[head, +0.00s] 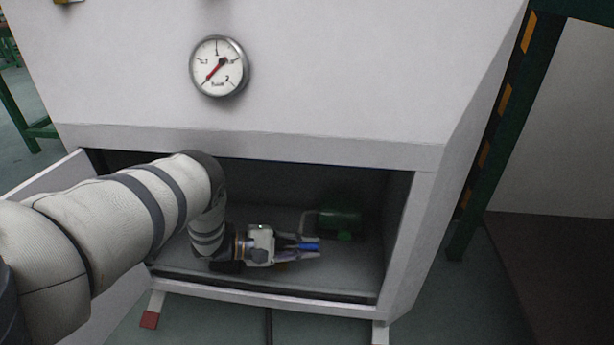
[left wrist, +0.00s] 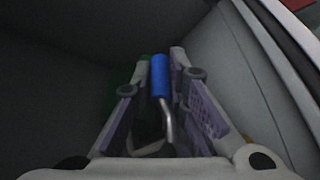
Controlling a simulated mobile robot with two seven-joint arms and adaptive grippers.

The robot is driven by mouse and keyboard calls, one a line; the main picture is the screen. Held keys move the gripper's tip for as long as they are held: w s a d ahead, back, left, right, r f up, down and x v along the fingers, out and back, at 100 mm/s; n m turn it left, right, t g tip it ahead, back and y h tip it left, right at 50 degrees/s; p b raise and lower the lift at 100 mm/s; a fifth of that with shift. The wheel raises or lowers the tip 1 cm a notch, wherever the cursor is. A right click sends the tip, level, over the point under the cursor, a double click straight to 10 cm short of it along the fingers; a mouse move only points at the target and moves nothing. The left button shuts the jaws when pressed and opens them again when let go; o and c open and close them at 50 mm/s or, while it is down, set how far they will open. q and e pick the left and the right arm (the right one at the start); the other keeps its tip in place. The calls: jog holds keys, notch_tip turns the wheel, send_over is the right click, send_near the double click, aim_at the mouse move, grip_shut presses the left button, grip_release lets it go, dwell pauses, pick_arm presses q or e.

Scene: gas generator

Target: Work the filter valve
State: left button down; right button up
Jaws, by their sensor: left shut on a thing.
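The filter valve's blue handle (head: 309,246) shows between the fingertips of my left gripper (head: 312,247), low inside the open compartment. In the left wrist view the blue handle (left wrist: 160,76) is a cylinder on a bent metal rod (left wrist: 168,122), lying between the two fingers of the left gripper (left wrist: 161,66). The gripper is shut on the handle. A dark green cylindrical body (head: 340,222) sits just behind the fingertips, and its link to the handle is hard to make out in the shadow. My right gripper is not in view.
The white cabinet (head: 340,90) carries a round pressure gauge (head: 219,67) above the compartment. An open door panel (head: 65,180) stands at the left. The compartment's side wall and frame (head: 405,240) are close to the right, and the lower sill (head: 270,292) runs below the gripper.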

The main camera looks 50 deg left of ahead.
pick_arm(q)
jog(key=c, duration=1.6)
grip_release()
jog(key=shift+o, duration=0.2)
